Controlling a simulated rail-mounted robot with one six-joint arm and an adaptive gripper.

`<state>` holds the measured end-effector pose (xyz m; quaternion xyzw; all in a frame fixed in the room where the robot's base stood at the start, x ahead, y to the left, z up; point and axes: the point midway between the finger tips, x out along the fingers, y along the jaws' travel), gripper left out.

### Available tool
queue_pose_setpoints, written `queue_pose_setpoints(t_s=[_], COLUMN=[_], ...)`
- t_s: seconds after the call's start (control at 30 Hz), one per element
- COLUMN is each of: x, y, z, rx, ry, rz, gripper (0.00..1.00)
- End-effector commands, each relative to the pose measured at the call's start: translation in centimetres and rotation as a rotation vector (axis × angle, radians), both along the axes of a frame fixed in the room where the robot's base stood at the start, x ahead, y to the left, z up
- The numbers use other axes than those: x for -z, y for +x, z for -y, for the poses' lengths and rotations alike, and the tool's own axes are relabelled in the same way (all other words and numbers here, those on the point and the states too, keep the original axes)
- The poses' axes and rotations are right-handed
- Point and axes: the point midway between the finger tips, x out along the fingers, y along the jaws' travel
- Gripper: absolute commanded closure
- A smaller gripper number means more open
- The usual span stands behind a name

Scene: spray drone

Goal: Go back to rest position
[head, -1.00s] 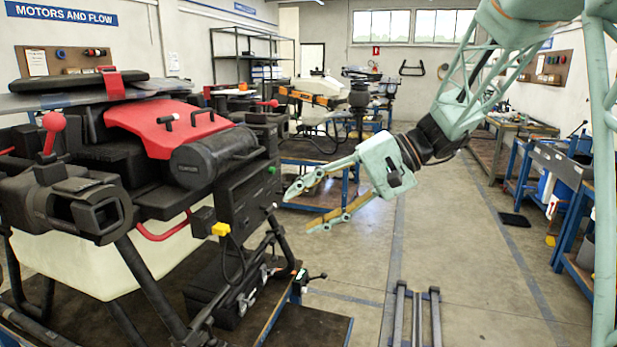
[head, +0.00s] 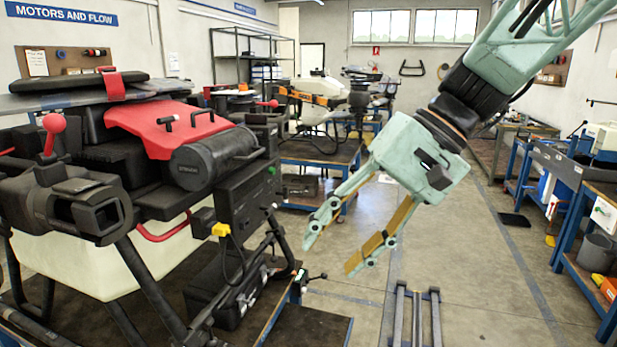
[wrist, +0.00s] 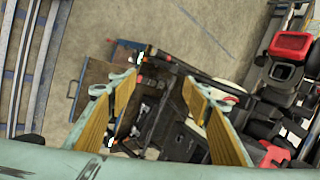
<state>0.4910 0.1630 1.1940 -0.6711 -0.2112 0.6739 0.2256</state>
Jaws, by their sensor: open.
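My gripper (head: 330,252) is open and empty in the head view, pointing down and to the left above the floor, to the right of the spray drone. It also shows in the wrist view (wrist: 158,85), its two yellow-lined fingers apart with nothing between them. The spray drone (head: 175,135), with a red cover, black housings and a pale tank (head: 120,265), stands at the left of the head view, apart from my gripper. In the wrist view, dark drone parts and frame tubes lie beyond the fingers.
Floor rails (head: 417,315) run below my gripper. A blue-framed bench (head: 318,160) with another drone stands behind. Blue workbenches (head: 560,185) line the right wall, with a grey bin (head: 596,253) low down.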

Motion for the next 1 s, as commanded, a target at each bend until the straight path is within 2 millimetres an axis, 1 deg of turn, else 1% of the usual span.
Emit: queue_pose_setpoints(t_s=[0.03,0.5,1.0], x=[-0.1,0.1,0.6], y=[-0.9,-7.9,-14.2], z=[0.3,4.2,8.8], rx=[-0.001,0.005,0.03], ry=[-0.019,-0.197,-0.377], rz=[0.007,0.064,0.152], gripper=[0.55,0.55,0.55])
